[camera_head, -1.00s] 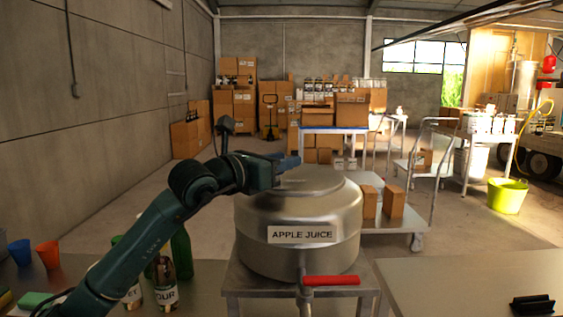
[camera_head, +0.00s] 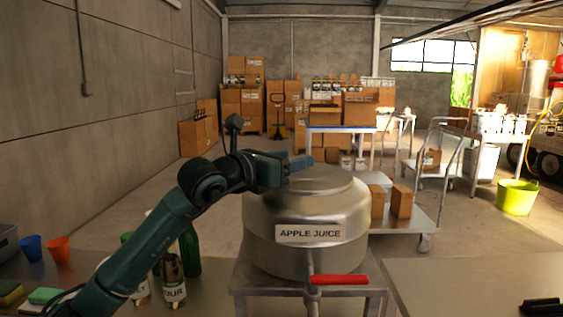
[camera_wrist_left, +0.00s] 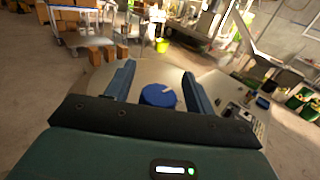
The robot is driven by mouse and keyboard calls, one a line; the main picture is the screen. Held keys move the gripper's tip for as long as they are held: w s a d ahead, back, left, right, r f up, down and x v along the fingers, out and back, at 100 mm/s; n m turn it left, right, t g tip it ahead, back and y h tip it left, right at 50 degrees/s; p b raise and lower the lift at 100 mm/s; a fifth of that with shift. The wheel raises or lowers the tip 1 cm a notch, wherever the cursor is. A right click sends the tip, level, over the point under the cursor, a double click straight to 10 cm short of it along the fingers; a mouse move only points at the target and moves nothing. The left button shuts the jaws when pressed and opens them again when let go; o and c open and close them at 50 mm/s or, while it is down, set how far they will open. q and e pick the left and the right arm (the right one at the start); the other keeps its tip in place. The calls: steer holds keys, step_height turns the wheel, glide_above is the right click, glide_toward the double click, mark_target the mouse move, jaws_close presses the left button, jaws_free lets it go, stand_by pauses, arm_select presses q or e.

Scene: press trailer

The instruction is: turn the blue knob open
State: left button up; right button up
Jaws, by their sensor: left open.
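In the left wrist view a round blue knob (camera_wrist_left: 158,95) with a pale pointer mark sits between the two fingers of my left gripper (camera_wrist_left: 160,80). The fingers stand apart on either side of it, with a gap on both sides. In the head view my left gripper (camera_head: 300,163) is over the lid of the steel tank (camera_head: 262,225) labelled APPLE JUICE. The knob is hidden there behind my gripper. My right gripper is not in view.
A red-handled tap (camera_head: 340,280) sticks out at the tank's front. Bottles (camera_head: 190,250) stand left of the tank, beside my arm. Blue (camera_head: 32,248) and orange (camera_head: 58,250) cups are farther left. The right table (camera_head: 460,285) is mostly clear.

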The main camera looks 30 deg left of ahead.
arm_select(q)
steer(key=shift+s+a+f, duration=0.1)
steer(key=shift+s+a, duration=0.05)
steer(key=shift+s, duration=0.2)
steer(key=b+v, duration=0.5)
steer(key=v, duration=0.7)
steer(key=shift+b, duration=0.35)
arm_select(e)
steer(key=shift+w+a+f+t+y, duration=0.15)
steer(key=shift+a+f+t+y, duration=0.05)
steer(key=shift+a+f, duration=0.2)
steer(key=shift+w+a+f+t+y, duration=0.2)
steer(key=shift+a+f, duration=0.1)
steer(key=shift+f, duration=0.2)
arm_select(q)
steer(key=shift+s, duration=0.2)
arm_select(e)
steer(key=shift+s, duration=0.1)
